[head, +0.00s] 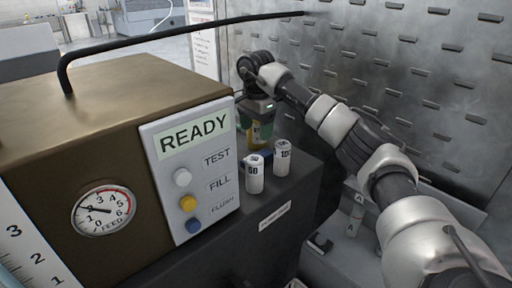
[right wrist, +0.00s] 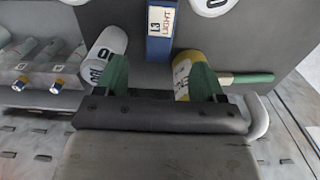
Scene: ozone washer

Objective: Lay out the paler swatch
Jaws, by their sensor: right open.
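No piece is plainly marked as a swatch, so I cannot tell which is the paler one. My right gripper (head: 257,110) is over the back of the dark ledge beside the brown machine. In the right wrist view its green fingers (right wrist: 161,80) are spread apart, with nothing clearly held. A blue piece with a label reading "L3 LIGHT" (right wrist: 160,28) stands beyond the gap between them. A white cylinder (right wrist: 108,48) is by the left finger, and a yellow-and-white cylinder (right wrist: 184,72) is by the right finger; contact is unclear. My left gripper is not in view.
Two white numbered cylinders (head: 254,175) (head: 282,158) stand on the ledge (head: 290,190). The machine's panel (head: 190,165) reads READY, with three buttons. A black hose (head: 180,33) arches above. A slotted metal wall (head: 400,70) is behind. Several capped tubes (right wrist: 40,65) lie at left in the wrist view.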

